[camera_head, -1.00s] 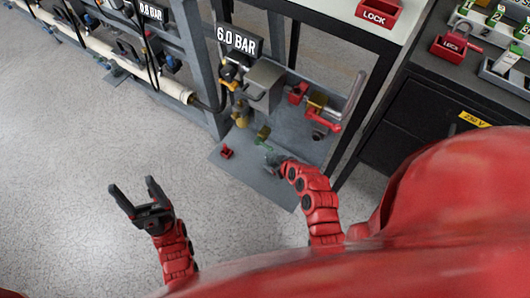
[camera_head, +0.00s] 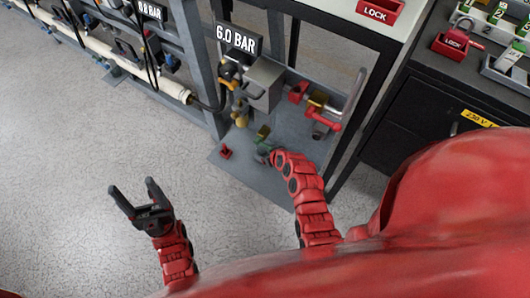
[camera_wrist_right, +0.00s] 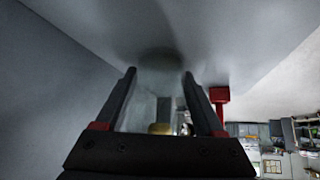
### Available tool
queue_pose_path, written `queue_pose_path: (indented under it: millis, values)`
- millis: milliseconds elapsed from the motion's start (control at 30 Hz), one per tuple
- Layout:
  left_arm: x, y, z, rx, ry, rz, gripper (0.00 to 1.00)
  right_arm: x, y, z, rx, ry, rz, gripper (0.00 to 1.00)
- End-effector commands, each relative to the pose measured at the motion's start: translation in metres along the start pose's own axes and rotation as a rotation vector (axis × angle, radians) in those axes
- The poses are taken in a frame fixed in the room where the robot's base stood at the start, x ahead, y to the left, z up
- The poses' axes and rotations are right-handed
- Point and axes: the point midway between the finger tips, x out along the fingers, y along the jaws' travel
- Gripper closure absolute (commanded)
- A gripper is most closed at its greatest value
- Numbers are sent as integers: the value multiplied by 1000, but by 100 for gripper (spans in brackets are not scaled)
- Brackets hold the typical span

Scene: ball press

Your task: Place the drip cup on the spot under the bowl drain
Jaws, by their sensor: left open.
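My right gripper (camera_head: 265,156) is low over the grey base plate (camera_head: 235,172) in the head view, mostly hidden by my own arm. In the right wrist view its fingers (camera_wrist_right: 159,74) stand apart. A dim grey rounded shape (camera_wrist_right: 160,60) lies between and beyond the tips; I cannot tell whether it is the drip cup or a mark on the plate. A yellowish bowl (camera_head: 241,113) hangs under the 6.0 BAR unit, up and left of this gripper. A small green piece (camera_head: 263,144) shows beside the gripper. My left gripper (camera_head: 142,200) is open and empty above the floor.
A small red block (camera_head: 225,152) sits on the plate, left of the right gripper. A grey box (camera_head: 263,83) and red-handled fittings (camera_head: 322,112) stand behind. A dark table leg (camera_head: 348,140) rises at the right. The floor at left is clear.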

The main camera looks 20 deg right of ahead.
Motion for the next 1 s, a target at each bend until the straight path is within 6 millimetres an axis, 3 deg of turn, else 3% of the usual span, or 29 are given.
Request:
queue_pose_path:
  millis: [33,100,133,567,1000]
  values:
    - [0,0,0,0,0,0,31,0,0,0,0,0,0,18]
    - [0,0,0,0,1,0,31,0,0,0,0,0,0,6]
    - [0,0,0,0,0,0,31,0,0,0,0,0,0,4]
    - [4,0,-1,0,0,0,31,-10,0,-2,0,1,2,4]
    - [14,-1,-2,0,0,0,31,-87,1,-1,2,-2,2,4]
